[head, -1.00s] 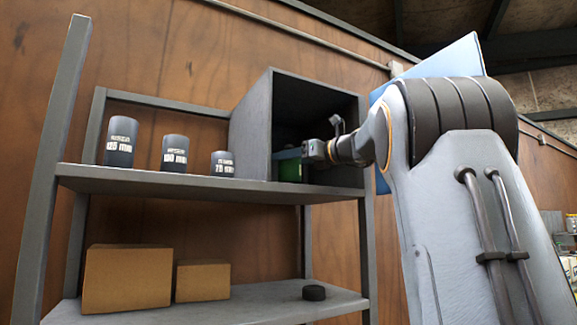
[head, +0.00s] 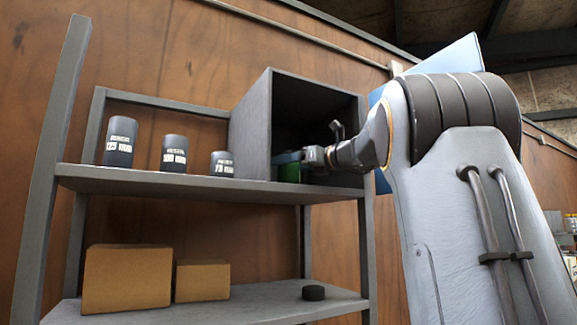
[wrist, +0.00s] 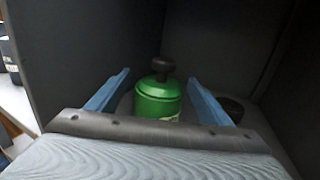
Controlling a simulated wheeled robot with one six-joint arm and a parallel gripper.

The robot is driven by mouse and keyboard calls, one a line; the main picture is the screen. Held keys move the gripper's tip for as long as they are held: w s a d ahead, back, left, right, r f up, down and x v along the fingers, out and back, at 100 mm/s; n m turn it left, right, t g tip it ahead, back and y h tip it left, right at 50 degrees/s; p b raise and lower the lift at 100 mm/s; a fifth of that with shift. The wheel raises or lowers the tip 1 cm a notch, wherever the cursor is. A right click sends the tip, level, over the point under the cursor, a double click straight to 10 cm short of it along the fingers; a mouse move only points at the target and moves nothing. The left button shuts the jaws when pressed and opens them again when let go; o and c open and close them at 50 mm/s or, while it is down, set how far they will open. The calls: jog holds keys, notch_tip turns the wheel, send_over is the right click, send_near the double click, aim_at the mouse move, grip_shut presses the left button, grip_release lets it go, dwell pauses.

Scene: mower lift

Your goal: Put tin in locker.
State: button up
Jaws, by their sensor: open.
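The tin, a green canister with a black knob on top, stands upright inside the locker in the wrist view (wrist: 158,98). In the head view only a green patch of it shows (head: 290,173), low in the opening. The locker (head: 250,130) is a dark grey open-fronted box on the upper shelf. Its inner wall fills much of the wrist view (wrist: 85,50). My gripper (head: 287,158) reaches into the locker. Its two blue fingers (wrist: 158,78) are open, one on each side of the tin, with visible gaps. The tin's lower part is hidden behind the gripper body.
Three dark labelled cylinders (head: 173,154) stand on the upper shelf (head: 150,183) left of the locker. Two cardboard boxes (head: 127,278) and a black disc (head: 313,292) are on the lower shelf. A blue panel (head: 455,56) shows behind my arm. A dark round thing (wrist: 231,106) is right of the tin.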

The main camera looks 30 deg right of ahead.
jog(key=b+v, duration=0.3)
jog(key=v, duration=0.9)
